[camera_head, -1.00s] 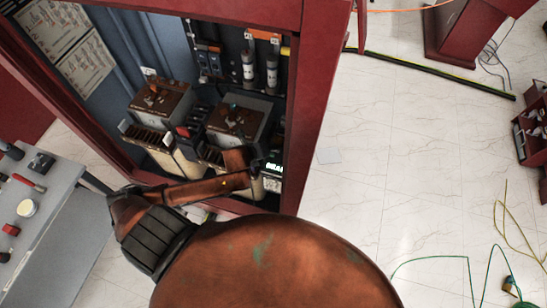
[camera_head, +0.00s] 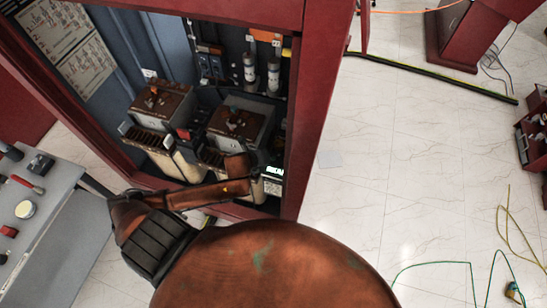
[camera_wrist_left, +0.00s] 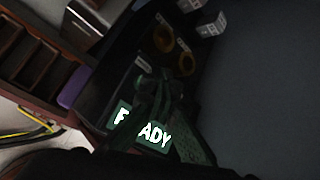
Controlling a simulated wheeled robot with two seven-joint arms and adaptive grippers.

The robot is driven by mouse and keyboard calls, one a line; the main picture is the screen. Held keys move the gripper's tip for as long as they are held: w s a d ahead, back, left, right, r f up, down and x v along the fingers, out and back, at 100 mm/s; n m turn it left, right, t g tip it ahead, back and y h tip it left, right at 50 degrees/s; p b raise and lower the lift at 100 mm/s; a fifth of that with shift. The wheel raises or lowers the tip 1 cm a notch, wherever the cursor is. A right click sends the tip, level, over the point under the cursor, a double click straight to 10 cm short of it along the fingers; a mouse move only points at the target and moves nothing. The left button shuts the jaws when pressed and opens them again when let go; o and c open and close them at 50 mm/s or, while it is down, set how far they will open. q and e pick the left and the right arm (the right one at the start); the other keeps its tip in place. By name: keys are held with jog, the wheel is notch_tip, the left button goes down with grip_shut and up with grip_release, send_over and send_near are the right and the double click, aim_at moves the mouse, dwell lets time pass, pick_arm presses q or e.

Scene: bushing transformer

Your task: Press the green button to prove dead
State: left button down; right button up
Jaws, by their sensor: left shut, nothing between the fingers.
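A lit panel (camera_head: 274,172) with bright letters sits low at the right inside the open red cabinet. In the left wrist view the lit display (camera_wrist_left: 153,137) shows white letters on green that seem to read READY, partly covered by my fingers. My left gripper (camera_head: 260,162) is in the cabinet opening beside the panel, mostly hidden behind my own arm. Its fingers (camera_wrist_left: 150,97) look dark green in the left wrist view, shut and empty, in front of the display. I cannot pick out the green button. My right gripper is not in view.
The red cabinet frame (camera_head: 318,110) stands close at the right of the panel. Two brown-topped units (camera_head: 160,105) fill the cabinet's lower part. A grey bench (camera_head: 50,215) with tools stands at the left. The tiled floor at the right is mostly clear, with cables.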

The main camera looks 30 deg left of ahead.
aim_at(272, 158)
pick_arm(q)
jog(key=shift+f, duration=0.1)
dwell(0.7)
jog(key=shift+f, duration=0.25)
jog(key=shift+f, duration=0.55)
dwell(0.7)
jog(key=shift+r, duration=0.1)
jog(key=shift+r+p, duration=0.8)
jog(key=shift+p, duration=0.45)
jog(key=shift+r, duration=0.1)
notch_tip(272, 158, up, 5)
jog(key=p, duration=0.5)
jog(key=shift+p, duration=0.4)
